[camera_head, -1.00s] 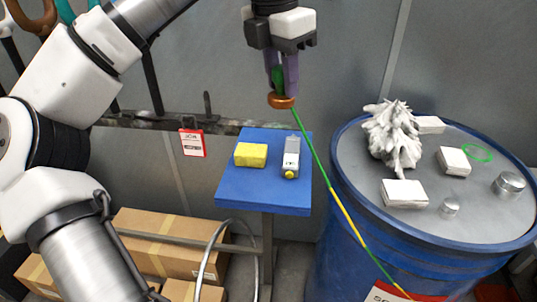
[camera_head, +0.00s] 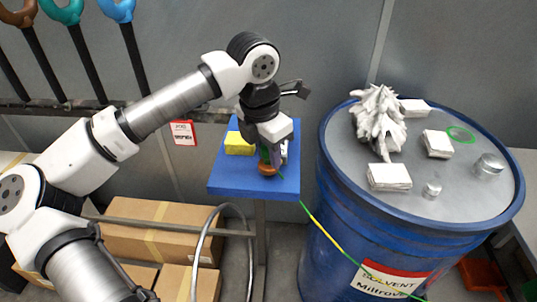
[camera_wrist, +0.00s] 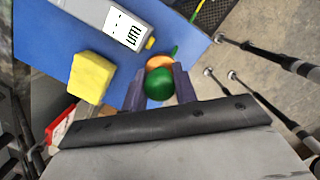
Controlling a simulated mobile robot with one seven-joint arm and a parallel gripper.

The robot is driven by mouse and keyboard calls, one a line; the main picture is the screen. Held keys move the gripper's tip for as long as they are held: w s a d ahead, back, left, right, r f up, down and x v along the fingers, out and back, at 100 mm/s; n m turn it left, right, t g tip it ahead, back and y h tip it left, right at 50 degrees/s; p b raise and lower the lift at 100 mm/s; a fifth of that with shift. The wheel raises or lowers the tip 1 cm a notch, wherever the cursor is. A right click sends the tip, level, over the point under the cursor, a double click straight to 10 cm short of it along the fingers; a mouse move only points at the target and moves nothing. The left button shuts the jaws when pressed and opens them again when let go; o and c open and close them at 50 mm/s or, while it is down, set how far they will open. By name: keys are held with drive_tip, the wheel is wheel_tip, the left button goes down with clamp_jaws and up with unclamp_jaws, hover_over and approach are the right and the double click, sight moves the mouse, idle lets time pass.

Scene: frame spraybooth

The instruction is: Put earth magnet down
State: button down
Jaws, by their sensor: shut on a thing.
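The earth magnet (camera_head: 267,170) has a round green grip and an orange-copper base, with a green-and-yellow cable (camera_head: 335,236) running from it down to the right. My gripper (camera_head: 270,157) is shut on its green grip and holds it low over the front part of the small blue table (camera_head: 225,184). In the wrist view, the green grip of the magnet (camera_wrist: 159,84) sits between my two purple fingers, with the orange base beyond it. I cannot tell whether the base touches the table top.
A yellow block (camera_head: 238,143) and a grey device (camera_wrist: 118,22) with a white label and yellow knob lie on the table behind the magnet. A blue drum (camera_head: 345,222) stands to the right, with white boxes, a white spiky lump and metal pieces on top. Cardboard boxes (camera_head: 150,232) lie below left.

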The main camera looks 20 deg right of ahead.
sight(262, 167)
drive_tip(key=shift+f, duration=0.95)
drive_tip(key=shift+f, duration=0.2)
drive_tip(key=c, duration=1.1)
unclamp_jaws()
drive_tip(key=shift+r, duration=0.1)
drive_tip(key=shift+r, duration=0.1)
wheel_tip(262, 167, up, 12)
drive_tip(key=a+b, duration=0.1)
drive_tip(key=b, duration=0.1)
drive_tip(key=shift+s+a, duration=0.3)
drive_tip(key=shift+s, duration=0.05)
drive_tip(key=shift+s+d, duration=0.1)
